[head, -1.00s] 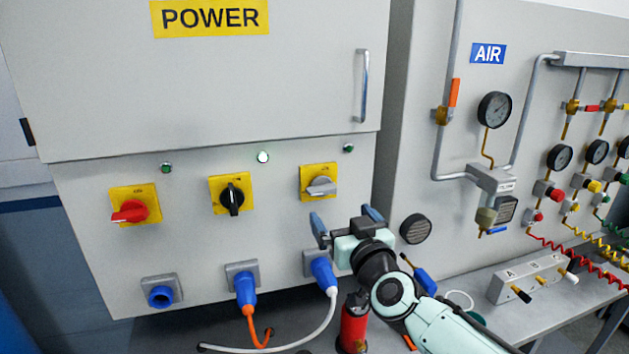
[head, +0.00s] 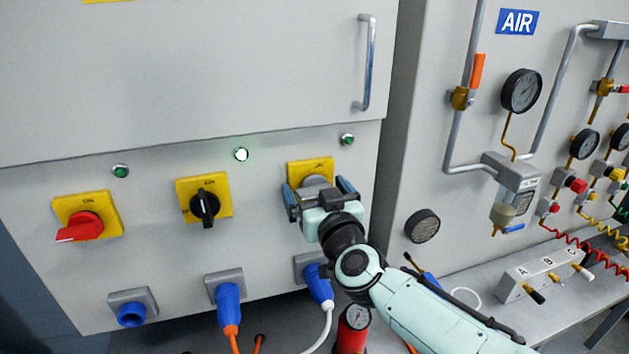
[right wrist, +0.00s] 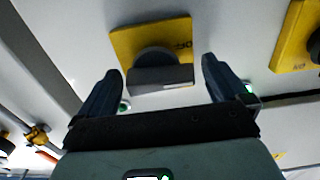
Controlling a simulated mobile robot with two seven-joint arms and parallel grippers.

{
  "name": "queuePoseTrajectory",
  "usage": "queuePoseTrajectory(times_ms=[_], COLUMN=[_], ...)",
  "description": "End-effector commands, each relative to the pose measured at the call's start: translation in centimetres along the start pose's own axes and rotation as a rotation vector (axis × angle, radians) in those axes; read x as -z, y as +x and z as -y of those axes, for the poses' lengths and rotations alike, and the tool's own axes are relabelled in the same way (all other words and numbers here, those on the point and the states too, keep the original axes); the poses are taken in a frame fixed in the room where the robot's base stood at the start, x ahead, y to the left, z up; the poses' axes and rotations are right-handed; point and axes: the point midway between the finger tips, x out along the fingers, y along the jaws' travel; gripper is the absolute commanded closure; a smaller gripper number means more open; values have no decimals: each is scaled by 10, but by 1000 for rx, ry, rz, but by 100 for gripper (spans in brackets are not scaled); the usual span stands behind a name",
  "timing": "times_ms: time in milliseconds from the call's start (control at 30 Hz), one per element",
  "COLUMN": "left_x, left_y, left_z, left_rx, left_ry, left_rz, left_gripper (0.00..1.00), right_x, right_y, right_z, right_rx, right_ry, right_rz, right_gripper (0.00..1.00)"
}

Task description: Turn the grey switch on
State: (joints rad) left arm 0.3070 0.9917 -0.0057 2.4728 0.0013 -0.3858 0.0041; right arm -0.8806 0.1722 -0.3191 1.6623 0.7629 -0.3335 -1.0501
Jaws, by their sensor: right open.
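The grey switch (head: 317,181) sits on a yellow plate (head: 311,166) at the right of the row of switches, mostly hidden behind my right gripper in the head view. In the right wrist view the grey switch (right wrist: 160,72) shows its flat handle lying crosswise between the fingers, with the yellow plate (right wrist: 122,42) behind it. My right gripper (head: 316,188) is open, with one finger on each side of the switch. It also shows in the right wrist view (right wrist: 155,85), with a gap between each finger and the handle. My left gripper is out of view.
A black switch (head: 205,207) and a red switch (head: 80,227) are to the left. Indicator lights run above; the middle one (head: 241,154) is lit brightest. Blue plugs with cables (head: 229,300) hang below. A gauge panel (head: 522,91) stands to the right.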

Motion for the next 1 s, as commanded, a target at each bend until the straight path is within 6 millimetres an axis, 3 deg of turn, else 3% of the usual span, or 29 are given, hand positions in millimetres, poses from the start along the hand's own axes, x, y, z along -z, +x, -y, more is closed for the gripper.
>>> queuePoseTrajectory(times_ms=[333, 367, 500, 533, 1000], left_x=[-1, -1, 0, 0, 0], left_y=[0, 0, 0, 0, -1], left_z=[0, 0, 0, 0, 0], left_rx=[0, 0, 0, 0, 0], left_ry=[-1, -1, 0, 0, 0], left_rz=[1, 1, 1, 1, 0], left_gripper=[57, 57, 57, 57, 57], right_x=[0, 0, 0, 0, 1], right_y=[0, 0, 0, 0, 0], right_z=[1, 1, 1, 1, 0], right_rx=[-1, -1, -1, -1, -1], right_ry=[1, 1, 0, 0, 101], right_rz=[0, 0, 0, 0, -1], right_gripper=[0, 3, 49, 52, 51])
